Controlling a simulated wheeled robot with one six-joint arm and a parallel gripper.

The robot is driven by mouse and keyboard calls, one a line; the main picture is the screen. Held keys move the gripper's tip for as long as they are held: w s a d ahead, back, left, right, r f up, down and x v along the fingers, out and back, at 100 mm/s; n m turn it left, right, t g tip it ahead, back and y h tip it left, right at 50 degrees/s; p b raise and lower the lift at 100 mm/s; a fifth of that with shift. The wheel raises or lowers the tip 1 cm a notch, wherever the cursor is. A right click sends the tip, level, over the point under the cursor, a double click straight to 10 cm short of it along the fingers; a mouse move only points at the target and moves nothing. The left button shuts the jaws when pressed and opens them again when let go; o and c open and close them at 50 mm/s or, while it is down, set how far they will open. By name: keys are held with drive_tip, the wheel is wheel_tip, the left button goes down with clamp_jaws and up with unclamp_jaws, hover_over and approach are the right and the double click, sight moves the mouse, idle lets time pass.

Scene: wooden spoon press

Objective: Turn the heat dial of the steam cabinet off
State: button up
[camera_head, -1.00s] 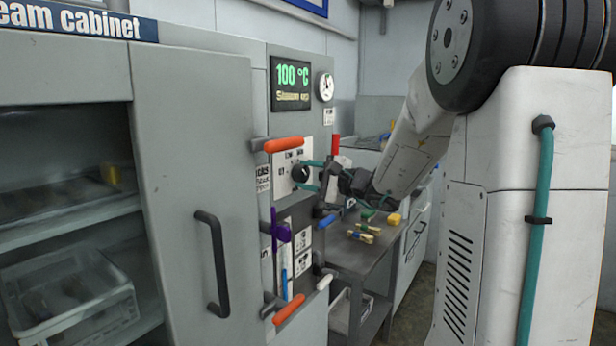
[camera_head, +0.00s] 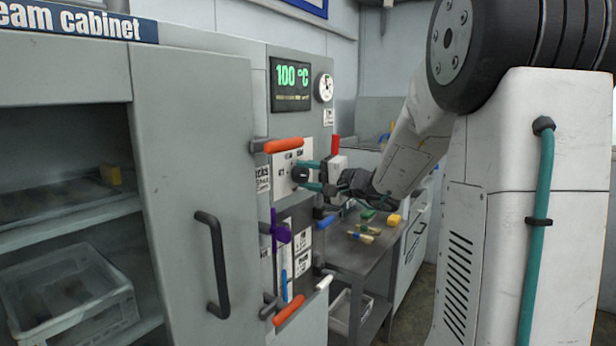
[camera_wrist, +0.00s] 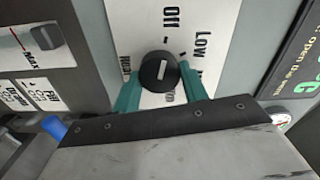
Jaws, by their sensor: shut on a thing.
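The heat dial (camera_wrist: 160,72) is a round black knob with a white mark, on a pale panel of the steam cabinet (camera_head: 190,150). In the wrist view the mark runs nearly upright, roughly in line with the word Off above; Low is at the upper right. My gripper (camera_wrist: 160,84) has teal fingers, one on each side of the dial, shut on it. In the head view my gripper (camera_head: 310,175) reaches the dial from the right. The cabinet's display (camera_head: 291,84) reads 100 °C in green, with a dim, unreadable line below.
Another orange handle (camera_head: 288,310) is lower down. A metal side table (camera_head: 350,258) with small coloured items stands to the right. A clear bin (camera_head: 68,290) is on the left shelf.

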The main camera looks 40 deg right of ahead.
idle(0.3)
drive_tip(key=o, duration=1)
drive_tip(key=v, duration=0.8)
drive_tip(key=shift+w, duration=0.1)
